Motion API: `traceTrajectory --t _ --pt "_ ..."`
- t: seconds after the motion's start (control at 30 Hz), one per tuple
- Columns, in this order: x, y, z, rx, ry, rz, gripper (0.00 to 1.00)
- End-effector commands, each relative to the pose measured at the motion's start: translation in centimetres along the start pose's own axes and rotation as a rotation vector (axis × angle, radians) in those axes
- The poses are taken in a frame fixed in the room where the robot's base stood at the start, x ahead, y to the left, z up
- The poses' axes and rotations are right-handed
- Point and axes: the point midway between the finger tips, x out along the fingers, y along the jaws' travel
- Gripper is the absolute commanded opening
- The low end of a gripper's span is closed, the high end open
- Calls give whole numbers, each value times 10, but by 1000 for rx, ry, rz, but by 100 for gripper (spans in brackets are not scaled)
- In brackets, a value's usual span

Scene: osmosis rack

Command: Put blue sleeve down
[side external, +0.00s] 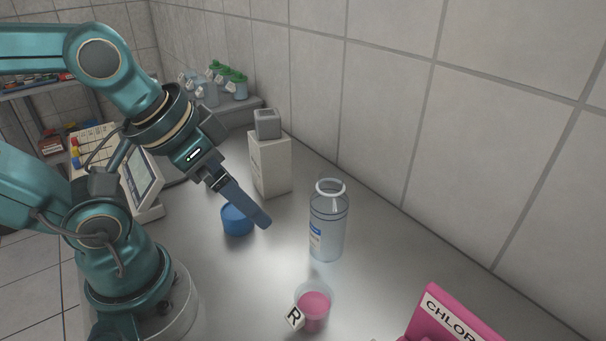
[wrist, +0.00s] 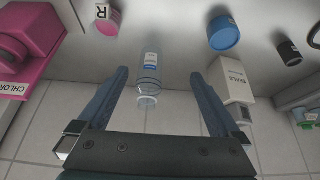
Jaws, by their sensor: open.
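The blue sleeve (side external: 236,219) is a short, round blue piece standing on the grey metal bench. In the side view my gripper (side external: 264,221) overlaps its right edge, and one finger hides part of it. In the wrist view the sleeve (wrist: 223,33) lies beyond and outside the right finger, apart from it. My gripper (wrist: 160,75) is open, with its two blue-grey fingers wide apart and nothing held. A clear bottle (side external: 328,222) with a pale neck ring stands upright to the right of the gripper. In the wrist view the bottle (wrist: 150,66) appears between the fingers, farther off.
A white box (side external: 270,164) with a grey block on top stands behind the sleeve. A pink-filled beaker (side external: 313,308) with an R tag stands in front. A pink CHLOR holder (side external: 445,318) is at the front right. Green-capped bottles (side external: 238,84) stand at the back. The tiled wall bounds the bench.

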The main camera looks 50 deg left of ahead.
Motion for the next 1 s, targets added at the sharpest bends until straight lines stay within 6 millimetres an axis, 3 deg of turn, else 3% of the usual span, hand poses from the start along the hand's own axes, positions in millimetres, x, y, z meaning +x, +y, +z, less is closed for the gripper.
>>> traceTrajectory --t 0.27,0.57,0.8,1.0 --pt "0 0 0 34 0 -1 100" --pt "6 -9 -21 410 -14 -22 100" --pt "40 -48 -35 661 -182 -23 100" --pt "78 -94 -25 734 -345 51 100"
